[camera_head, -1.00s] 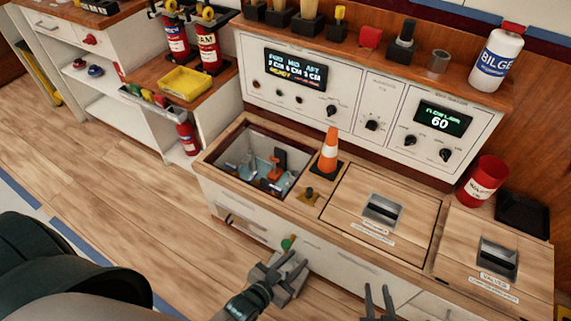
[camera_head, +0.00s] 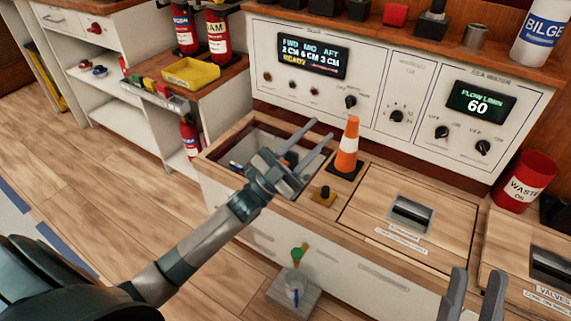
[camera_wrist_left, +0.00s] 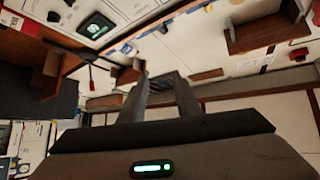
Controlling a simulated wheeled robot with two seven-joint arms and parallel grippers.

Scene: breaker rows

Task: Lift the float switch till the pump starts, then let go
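The bilge well (camera_head: 228,145) is an open hatch in the wooden bench top, in the head view. My right gripper (camera_head: 478,272) is open and empty at the lower right, in front of the bench.
An orange-white cone (camera_head: 347,148) and a black knob on a small plate (camera_head: 324,195) stand right of the well. The console display (camera_head: 312,57) reads READY; another (camera_head: 480,103) reads 60. A red waste bin (camera_head: 524,182) stands at right. A closed hatch lid (camera_head: 370,215) is clear.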

